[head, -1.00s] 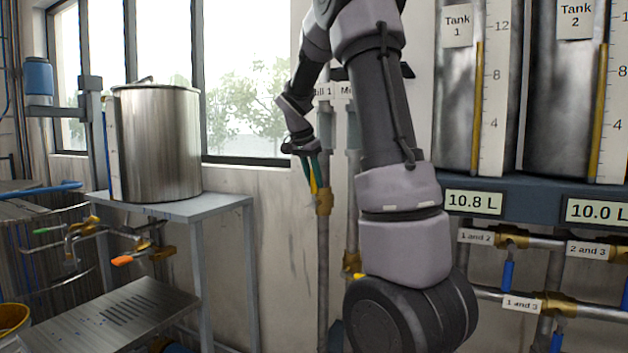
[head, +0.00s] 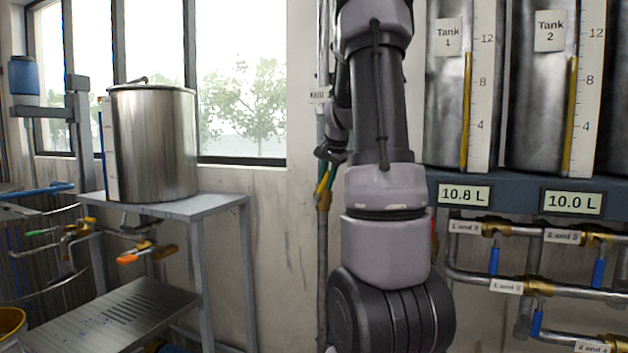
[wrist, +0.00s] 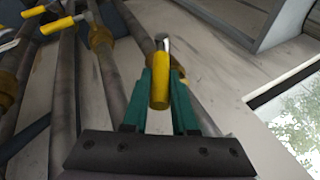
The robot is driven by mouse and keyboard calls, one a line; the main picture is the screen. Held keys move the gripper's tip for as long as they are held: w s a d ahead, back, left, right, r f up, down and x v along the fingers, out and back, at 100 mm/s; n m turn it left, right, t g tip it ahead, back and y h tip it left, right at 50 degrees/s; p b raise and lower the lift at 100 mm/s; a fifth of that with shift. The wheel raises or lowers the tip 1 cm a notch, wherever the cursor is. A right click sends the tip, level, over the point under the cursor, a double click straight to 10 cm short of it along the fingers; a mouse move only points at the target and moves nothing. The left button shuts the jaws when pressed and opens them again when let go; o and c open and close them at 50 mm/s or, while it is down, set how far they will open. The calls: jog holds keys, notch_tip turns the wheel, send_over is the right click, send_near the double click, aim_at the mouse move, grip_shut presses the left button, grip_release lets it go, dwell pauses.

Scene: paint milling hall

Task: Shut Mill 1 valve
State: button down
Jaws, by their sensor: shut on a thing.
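The Mill 1 valve is a brass body (head: 324,200) on a vertical grey pipe right of the window, under a partly covered label (head: 318,96). Its yellow lever handle (wrist: 160,92) lies between the green fingers of my gripper (wrist: 160,78) in the wrist view. My gripper (head: 326,179) is shut on that handle and shows small in the head view, partly behind my arm. The handle leans up and to the right from the valve in the head view. A brass body (wrist: 178,72) shows behind the fingers in the wrist view.
Another yellow-handled valve (wrist: 58,24) is on a neighbouring pipe. A steel pot (head: 155,143) stands on a grey table (head: 215,203) at the left. Tank pipes with blue-handled valves (head: 494,260) are at the right. My arm hides the wall between.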

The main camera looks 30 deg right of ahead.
jog(key=shift+s+d+f+m+t+y, duration=0.3)
jog(key=shift+s+f+t+y, duration=0.2)
jog(key=shift+t, duration=0.35)
jog(key=shift+s+d+f+m+t+y, duration=0.25)
jog(key=shift+s+d+f+t+y, duration=0.2)
jog(key=shift+f+t+y, duration=0.35)
jog(key=shift+s+d+f+m+t+y, duration=0.3)
jog(key=shift+s+f+t+y, duration=0.15)
jog(key=shift+t, duration=0.5)
jog(key=c, duration=0.7)
grip_release()
jog(key=shift+r, duration=0.1)
